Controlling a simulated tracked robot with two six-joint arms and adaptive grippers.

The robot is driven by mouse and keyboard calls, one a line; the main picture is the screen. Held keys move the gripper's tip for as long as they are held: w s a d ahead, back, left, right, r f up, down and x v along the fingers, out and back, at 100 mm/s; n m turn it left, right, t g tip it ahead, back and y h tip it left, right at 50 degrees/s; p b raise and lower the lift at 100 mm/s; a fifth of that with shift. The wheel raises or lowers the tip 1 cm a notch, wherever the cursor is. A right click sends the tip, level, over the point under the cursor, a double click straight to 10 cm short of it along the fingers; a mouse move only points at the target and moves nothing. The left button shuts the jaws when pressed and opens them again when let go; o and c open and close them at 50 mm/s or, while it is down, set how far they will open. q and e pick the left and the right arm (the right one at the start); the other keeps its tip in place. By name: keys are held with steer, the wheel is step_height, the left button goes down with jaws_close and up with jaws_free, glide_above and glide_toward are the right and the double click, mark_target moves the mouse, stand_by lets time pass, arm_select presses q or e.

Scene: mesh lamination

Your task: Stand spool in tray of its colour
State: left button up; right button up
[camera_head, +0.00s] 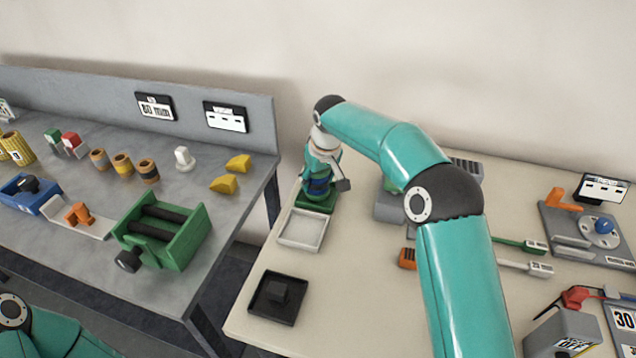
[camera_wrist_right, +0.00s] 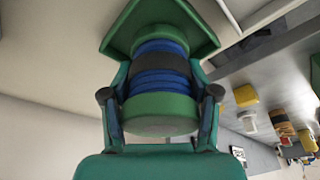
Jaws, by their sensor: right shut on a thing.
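My right gripper (camera_head: 322,172) is shut on a spool (camera_head: 319,188) at the far left of the cream table. In the right wrist view the spool (camera_wrist_right: 161,75) has a green end, blue winding and a dark band around its middle. The fingers of the right gripper (camera_wrist_right: 160,95) are on either side of it. The spool is upright at the green tray (camera_head: 314,207), its far end inside the outline of the green tray (camera_wrist_right: 120,35); whether it touches the floor is hidden. An empty white tray (camera_head: 293,242) and a black tray (camera_head: 262,308) are nearer. My left gripper is out of view.
A grey fixture (camera_head: 392,207) stands right of the spool, behind my arm. The grey bench (camera_head: 90,262) at left holds a green roller unit (camera_head: 165,232) and several small parts. A gap separates bench and table.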

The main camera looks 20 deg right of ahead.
steer(key=shift+f, duration=0.55)
steer(key=o, duration=1.6)
steer(key=shift+c, duration=0.2)
steer(key=v, duration=1.2)
